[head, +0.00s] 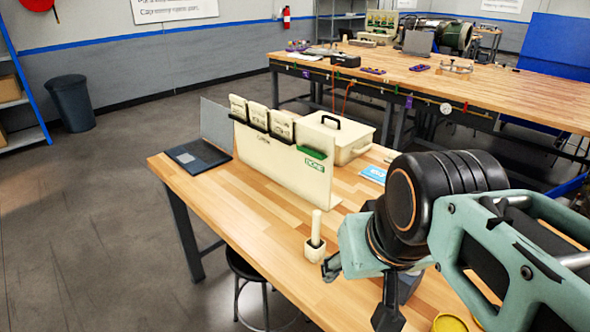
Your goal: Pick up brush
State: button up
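A cream upright handle (316,226), which looks like the brush, stands in a small cream holder (315,251) with a dark inside on the near wooden table. Its lower end is hidden in the holder. My gripper (352,272) is just right of the holder, at the end of my teal and black arm. The handle stands clear of my gripper. The fingers are partly hidden by my wrist, so I cannot tell how far apart they are or whether they touch the holder.
A cream display board (285,168) stands behind the holder, with a cream case (345,138) beyond it. A laptop (198,154) sits at the far left corner. A yellow round item (450,323) is at the bottom edge. The tabletop left of the holder is clear.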

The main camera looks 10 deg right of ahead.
aim_at(316, 214)
jog(key=k, duration=0.2)
jog(key=k+l+z, duration=0.1)
jog(key=k+z, duration=0.35)
jog(key=z, duration=1.3)
jog(key=j+z, duration=0.4)
jog(key=j, duration=1.7)
jog(key=k+j+z, duration=0.3)
